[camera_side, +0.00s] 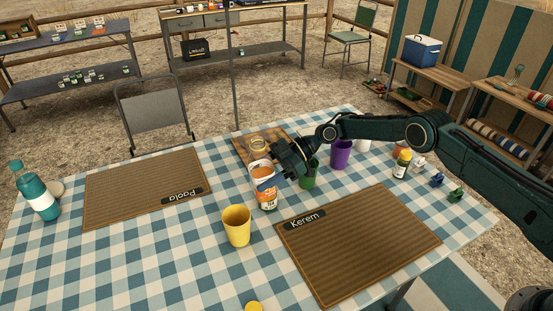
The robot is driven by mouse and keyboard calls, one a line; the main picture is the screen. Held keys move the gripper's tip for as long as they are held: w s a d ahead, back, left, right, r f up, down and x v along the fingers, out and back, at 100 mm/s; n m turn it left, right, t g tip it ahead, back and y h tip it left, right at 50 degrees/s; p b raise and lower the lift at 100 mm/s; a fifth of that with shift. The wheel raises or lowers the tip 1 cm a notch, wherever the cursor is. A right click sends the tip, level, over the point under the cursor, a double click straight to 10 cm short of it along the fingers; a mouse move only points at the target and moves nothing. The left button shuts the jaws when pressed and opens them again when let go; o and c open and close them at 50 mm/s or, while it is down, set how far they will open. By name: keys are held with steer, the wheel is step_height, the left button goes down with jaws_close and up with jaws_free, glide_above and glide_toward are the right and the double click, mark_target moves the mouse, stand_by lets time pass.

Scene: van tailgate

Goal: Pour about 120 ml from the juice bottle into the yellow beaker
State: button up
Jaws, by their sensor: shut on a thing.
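The juice bottle (267,196), orange with a white label, is left of the middle of the table and looks close to upright. My gripper (282,166) reaches in from the right and is shut on the bottle's upper part. Its far finger is partly hidden. I cannot tell whether the bottle's base touches the cloth. The yellow beaker (237,228) stands upright on the cloth, in front and to the left of the bottle, apart from it. The beaker's level inside is too small to tell.
A wooden board (242,150) with a glass jar (258,145) lies behind the bottle. Green (308,178) and purple (341,153) cups stand to the right. The Kerem placemat (360,245) and Paola placemat (140,190) flank the beaker. A teal bottle (37,192) stands far left.

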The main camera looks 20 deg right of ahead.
mark_target(267, 178)
steer(key=h, duration=0.1)
steer(key=n+h, duration=0.1)
steer(key=shift+r+t+h, duration=0.25)
steer(key=shift+t+h, duration=0.05)
steer(key=shift+t, duration=0.1)
steer(key=t+h, duration=0.1)
steer(key=h, duration=0.1)
steer(key=shift+f+n+h, duration=0.15)
steer(key=shift+n+h, duration=0.15)
steer(key=shift+n, duration=0.1)
steer(key=h, duration=0.1)
steer(key=d+f+n+t+h, duration=0.1)
steer(key=h, duration=0.1)
steer(key=shift+w+d, duration=0.2)
steer(key=shift+w, duration=0.2)
steer(key=shift+w+d+f+n+t+h, duration=0.15)
steer(key=shift+d+f+n+t+h, duration=0.1)
steer(key=shift+f+t+h, duration=0.4)
steer(key=shift+w+d+f+n+t+h, duration=0.1)
steer(key=shift+d+f+n+t+h, duration=0.1)
steer(key=shift+f+t+h, duration=0.45)
steer(key=shift+s+a+r+h, duration=0.1)
steer(key=shift+a+r+h, duration=0.15)
steer(key=shift+h, duration=0.35)
steer(key=shift+r, duration=0.1)
steer(key=shift+s+a+r+n+t+h, duration=0.15)
steer(key=shift+r+n+t+h, duration=0.4)
steer(key=shift+r+h, duration=0.7)
